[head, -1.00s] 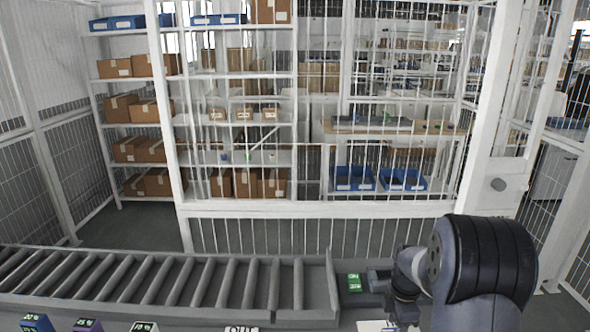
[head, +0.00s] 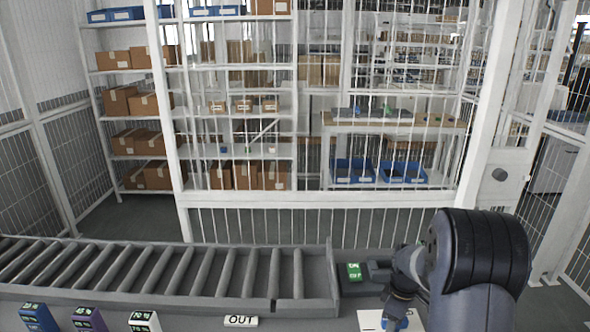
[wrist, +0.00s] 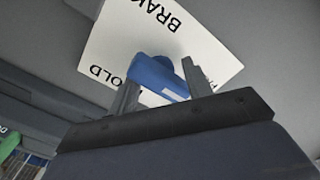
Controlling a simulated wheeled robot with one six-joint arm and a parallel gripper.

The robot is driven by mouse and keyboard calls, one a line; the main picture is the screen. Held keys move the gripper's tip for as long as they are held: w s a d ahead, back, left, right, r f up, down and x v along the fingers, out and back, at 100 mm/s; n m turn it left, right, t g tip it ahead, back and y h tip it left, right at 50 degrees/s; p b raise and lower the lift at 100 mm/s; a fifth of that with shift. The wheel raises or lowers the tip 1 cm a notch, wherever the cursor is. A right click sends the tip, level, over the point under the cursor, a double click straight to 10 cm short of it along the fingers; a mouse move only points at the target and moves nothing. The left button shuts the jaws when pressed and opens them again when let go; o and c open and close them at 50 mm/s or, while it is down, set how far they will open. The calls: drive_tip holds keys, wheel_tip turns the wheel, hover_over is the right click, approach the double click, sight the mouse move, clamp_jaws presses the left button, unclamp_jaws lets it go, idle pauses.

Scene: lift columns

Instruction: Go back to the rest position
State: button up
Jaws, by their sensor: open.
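My gripper (wrist: 158,82) is open in the wrist view. Its two fingers stand on either side of a blue part (wrist: 160,76) with a pale stripe; I cannot tell whether they touch it. The blue part is over a white card (wrist: 112,45) with black lettering, of which "BRAK" and "OLD" can be read. My arm hides much of that area, and the fingers are not clear there.
A roller conveyor (head: 170,270) runs along the left. A green block (head: 354,272) sits at its right end. Colored blocks (head: 88,319) and an "OUT" label (head: 240,320) are at the front. A white mesh fence (head: 320,200) stands behind, with shelves beyond.

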drive_tip(key=shift+m, duration=1)
